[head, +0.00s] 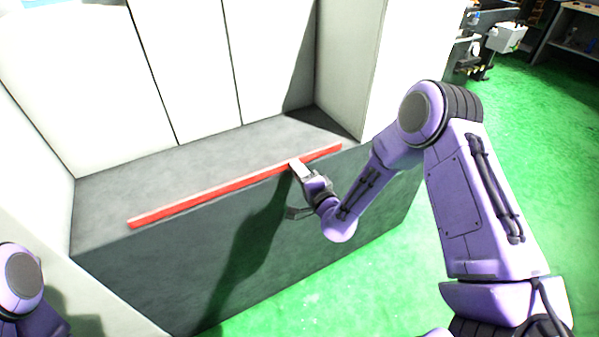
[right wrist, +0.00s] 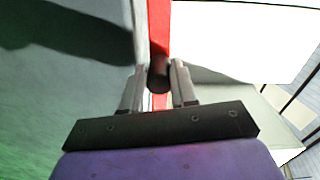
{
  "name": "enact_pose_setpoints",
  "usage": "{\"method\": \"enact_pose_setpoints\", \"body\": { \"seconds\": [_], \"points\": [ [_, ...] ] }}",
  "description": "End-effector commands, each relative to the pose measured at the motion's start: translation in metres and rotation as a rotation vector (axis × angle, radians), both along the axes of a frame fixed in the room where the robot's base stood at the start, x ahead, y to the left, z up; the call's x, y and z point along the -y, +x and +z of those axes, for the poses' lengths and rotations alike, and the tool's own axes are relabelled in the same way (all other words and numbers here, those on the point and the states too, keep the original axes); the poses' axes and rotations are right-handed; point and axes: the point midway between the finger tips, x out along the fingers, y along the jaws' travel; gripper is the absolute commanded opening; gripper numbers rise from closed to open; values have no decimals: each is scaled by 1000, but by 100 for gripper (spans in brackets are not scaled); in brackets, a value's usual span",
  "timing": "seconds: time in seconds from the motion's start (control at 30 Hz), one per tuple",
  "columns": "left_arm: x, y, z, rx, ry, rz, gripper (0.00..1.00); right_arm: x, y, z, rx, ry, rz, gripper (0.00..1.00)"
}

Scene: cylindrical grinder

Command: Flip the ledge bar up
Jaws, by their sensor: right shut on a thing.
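The ledge bar (head: 220,186) is a long, thin red strip with a pale top edge. It lies along the front top edge of the grey ledge in the head view. My right gripper (head: 296,166) is at the bar, right of its middle, and shut on it. In the right wrist view, the red bar (right wrist: 159,30) runs up between the two fingers of this gripper (right wrist: 158,78). A short dark cylinder (right wrist: 159,76) shows between the fingertips; I cannot tell whether it is part of the bar. My left gripper is out of view.
The grey ledge (head: 130,192) has a bare top and a dark front face below the bar. Pale cabinet panels (head: 180,60) stand behind it, with a side wall (head: 345,60) at right. Green floor (head: 420,265) is open at right. Machinery (head: 490,40) stands farther back.

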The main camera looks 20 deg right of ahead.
Motion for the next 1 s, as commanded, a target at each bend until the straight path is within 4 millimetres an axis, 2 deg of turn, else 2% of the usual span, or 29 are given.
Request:
{"method": "enact_pose_setpoints", "body": {
  "seconds": [0.23, 0.27, 0.3, 0.33, 0.67, 0.77, 1.0],
  "points": [
    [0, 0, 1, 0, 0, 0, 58, 1, 2, 4, 11, 3, -4, 0],
    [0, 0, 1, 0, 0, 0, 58, 1, 2, 4, 11, 3, -4, 34],
    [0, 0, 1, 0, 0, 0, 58, 1, 2, 4, 10, 3, -4, 47],
    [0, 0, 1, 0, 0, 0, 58, 1, 2, 4, 10, 3, -4, 53],
    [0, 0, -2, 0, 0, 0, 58, 0, -3, 1, 4, 0, -1, 53],
    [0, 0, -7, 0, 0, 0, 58, 2, -19, 0, 4, 2, -2, 53],
    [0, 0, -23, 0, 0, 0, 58, 6, -76, -1, 5, 2, -2, 53]
  ]
}}
